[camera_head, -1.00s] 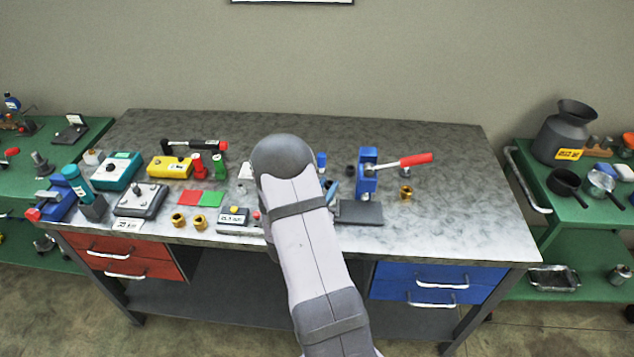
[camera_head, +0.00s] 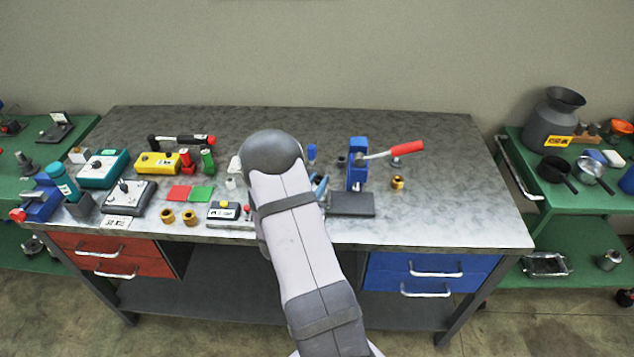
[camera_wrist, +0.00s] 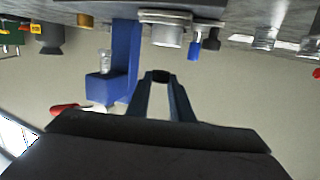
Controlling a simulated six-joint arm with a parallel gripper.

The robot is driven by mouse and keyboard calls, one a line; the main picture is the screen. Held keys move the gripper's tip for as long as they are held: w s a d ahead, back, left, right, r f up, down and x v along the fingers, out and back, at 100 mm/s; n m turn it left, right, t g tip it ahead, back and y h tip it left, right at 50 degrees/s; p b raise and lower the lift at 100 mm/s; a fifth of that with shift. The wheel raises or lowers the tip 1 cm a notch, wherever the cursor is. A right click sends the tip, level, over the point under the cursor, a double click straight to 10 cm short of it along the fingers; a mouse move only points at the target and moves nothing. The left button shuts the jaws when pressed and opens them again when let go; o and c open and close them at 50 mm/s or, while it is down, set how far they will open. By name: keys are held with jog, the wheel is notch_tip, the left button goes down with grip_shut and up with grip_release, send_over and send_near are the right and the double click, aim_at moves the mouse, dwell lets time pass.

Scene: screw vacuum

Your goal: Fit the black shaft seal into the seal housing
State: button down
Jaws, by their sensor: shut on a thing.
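My gripper (camera_wrist: 160,78) is shut on a small black ring, the black shaft seal (camera_wrist: 161,74), held between the fingertips in the wrist view. A silver round part with a wider flange, which looks like the seal housing (camera_wrist: 167,33), shows just above the fingertips in that upside-down picture. The seal and this part look apart; the exact gap cannot be told. In the head view, my arm hides the gripper's tips, the seal and the housing.
A blue lever press (camera_head: 357,165) with a red handle (camera_head: 407,149) stands close to the right of my arm; its column (camera_wrist: 126,45) is near the fingers in the wrist view. A brass fitting (camera_head: 397,182) lies farther right. The table's right end is clear.

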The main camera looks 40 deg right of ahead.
jog(key=shift+f+b, duration=1.3)
jog(key=shift+f, duration=0.3)
jog(key=shift+f+b, duration=0.2)
jog(key=shift+b, duration=0.15)
dwell(0.5)
jog(key=c, duration=1.5)
grip_release()
jog(key=shift+r, duration=0.1)
jog(key=shift+r+p, duration=2.2)
jog(key=shift+r, duration=0.7)
